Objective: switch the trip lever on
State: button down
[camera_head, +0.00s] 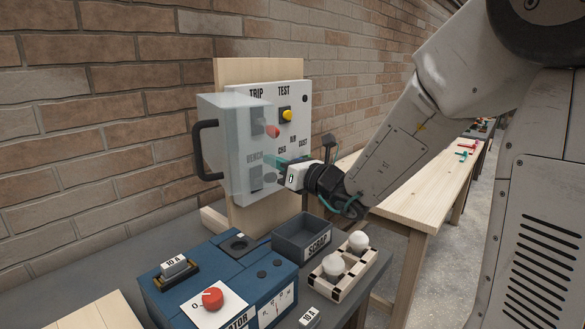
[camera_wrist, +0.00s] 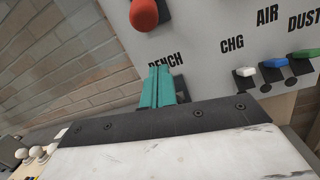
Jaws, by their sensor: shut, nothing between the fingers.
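The trip lever has a red knob (camera_head: 273,131) and sits below the TRIP label on the white panel (camera_head: 302,98). The red knob (camera_wrist: 144,14) also shows at the top edge of the wrist view, cut off by the frame. I cannot tell its on or off position. A clear cover (camera_head: 222,125) with a black handle (camera_head: 203,150) stands out at the panel's left. My gripper (camera_head: 277,162) is below and close to the knob, in front of the panel. In the wrist view its teal fingers (camera_wrist: 158,86) are shut together and empty, apart from the knob, partly covering the BENCH label.
A yellow TEST button (camera_head: 287,115) is right of the lever. White (camera_wrist: 245,72), blue (camera_wrist: 273,64) and green (camera_wrist: 304,53) switches sit right of my fingers. Below are a blue box (camera_head: 228,262) with a red knob, a SCRAP bin (camera_head: 302,235) and a bulb rack (camera_head: 343,278).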

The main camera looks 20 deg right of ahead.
jog(key=shift+x, duration=1.05)
jog(key=shift+s+d+r, duration=0.2)
jog(key=shift+d+r, duration=0.05)
jog(key=shift+r, duration=0.35)
jog(key=shift+s+d+r, duration=0.25)
jog(key=shift+r, duration=0.3)
jog(key=shift+s+d+r, duration=0.2)
jog(key=shift+d+r, duration=0.05)
jog(key=shift+r, duration=0.35)
